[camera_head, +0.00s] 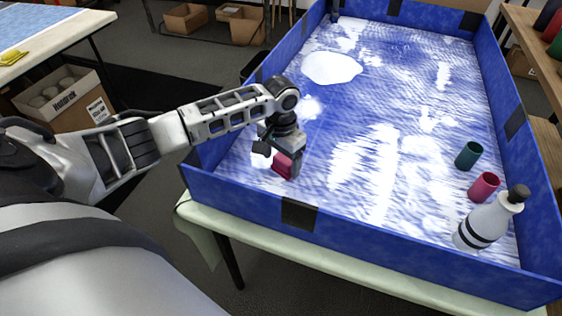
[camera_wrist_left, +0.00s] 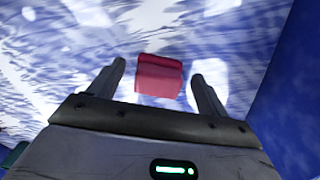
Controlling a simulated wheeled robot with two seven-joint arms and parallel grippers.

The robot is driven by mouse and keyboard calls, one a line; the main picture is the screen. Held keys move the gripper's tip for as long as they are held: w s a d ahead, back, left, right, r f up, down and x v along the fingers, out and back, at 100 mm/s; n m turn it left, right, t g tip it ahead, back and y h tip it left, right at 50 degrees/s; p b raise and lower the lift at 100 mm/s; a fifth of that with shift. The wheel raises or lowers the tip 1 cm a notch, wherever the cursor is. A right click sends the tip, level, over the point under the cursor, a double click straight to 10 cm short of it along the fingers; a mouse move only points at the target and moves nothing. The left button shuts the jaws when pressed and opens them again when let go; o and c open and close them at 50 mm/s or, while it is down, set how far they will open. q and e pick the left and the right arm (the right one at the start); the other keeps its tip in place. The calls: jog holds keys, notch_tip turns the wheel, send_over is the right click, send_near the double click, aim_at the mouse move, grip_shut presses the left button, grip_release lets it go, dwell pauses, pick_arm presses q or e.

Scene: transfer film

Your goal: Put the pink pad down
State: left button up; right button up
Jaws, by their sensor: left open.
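The pink pad (camera_head: 282,166) is in the near left corner of the blue-walled tray (camera_head: 245,207). It is a small red-pink block, and it also shows in the left wrist view (camera_wrist_left: 159,76). My left gripper (camera_head: 287,168) is pointed down over it. In the left wrist view the two fingers (camera_wrist_left: 159,85) are apart, one on each side of the pad, with gaps between. The pad appears to rest on the tray floor. My right gripper is in neither view.
A white patch (camera_head: 331,67) lies at the far left. The tray's middle is clear. Its walls rise close to my left gripper.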

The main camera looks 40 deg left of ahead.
aim_at(281, 161)
pick_arm(q)
notch_tip(281, 161, up, 11)
jog(key=shift+f, duration=0.15)
dwell(0.4)
